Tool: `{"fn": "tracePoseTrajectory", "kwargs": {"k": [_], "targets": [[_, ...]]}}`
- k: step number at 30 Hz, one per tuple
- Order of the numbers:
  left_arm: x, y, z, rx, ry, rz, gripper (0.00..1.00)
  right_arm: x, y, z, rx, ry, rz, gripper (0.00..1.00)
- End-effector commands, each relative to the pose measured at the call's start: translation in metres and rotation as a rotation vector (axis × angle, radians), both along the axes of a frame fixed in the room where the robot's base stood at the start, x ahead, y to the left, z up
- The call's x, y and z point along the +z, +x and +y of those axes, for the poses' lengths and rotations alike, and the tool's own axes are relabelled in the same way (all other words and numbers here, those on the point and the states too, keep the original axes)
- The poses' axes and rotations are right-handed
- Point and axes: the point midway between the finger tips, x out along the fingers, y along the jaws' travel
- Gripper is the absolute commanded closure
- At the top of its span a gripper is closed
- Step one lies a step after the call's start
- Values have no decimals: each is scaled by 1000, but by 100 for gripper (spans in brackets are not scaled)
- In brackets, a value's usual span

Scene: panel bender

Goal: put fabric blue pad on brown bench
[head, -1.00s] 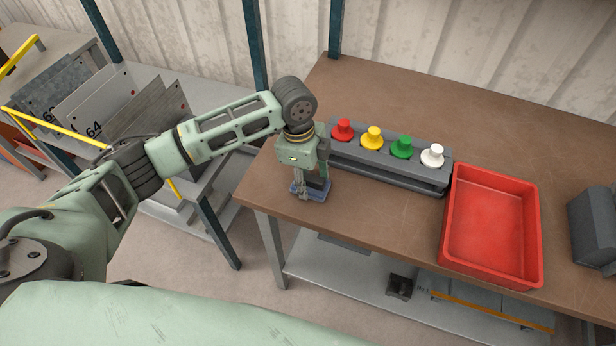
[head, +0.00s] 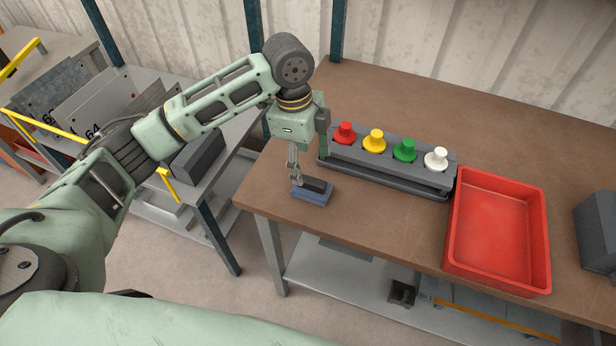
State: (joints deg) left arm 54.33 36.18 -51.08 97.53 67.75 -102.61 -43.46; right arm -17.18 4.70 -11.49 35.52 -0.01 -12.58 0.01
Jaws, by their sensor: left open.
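The blue pad (head: 312,195), with a dark block-like top, lies on the brown bench (head: 370,225) near its left front corner. My left gripper (head: 305,168) is open and above the pad, slightly up and to the left of it. One finger hangs near the pad's left end; whether it touches the pad I cannot tell. The other finger is up at the right, beside the button rack. My right gripper is not in the head view.
A grey rack (head: 388,165) with red, yellow, green and white knobs stands just behind the pad. A red tray (head: 497,230) is to the right. A grey block (head: 597,228) sits at the right edge. A rack of metal plates (head: 85,100) stands left.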

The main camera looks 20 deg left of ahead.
Motion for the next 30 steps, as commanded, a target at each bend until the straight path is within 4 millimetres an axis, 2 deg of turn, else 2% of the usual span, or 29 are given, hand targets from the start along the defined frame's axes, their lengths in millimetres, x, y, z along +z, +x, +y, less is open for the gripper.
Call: {"fn": "tracePoseTrajectory", "kwargs": {"k": [3,9,30], "targets": [[20,1,2,0,-1,-4,35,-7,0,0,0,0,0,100],[39,0,4,0,-1,0,35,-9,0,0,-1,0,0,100],[41,0,5,0,0,1,35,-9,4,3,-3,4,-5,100]]}}
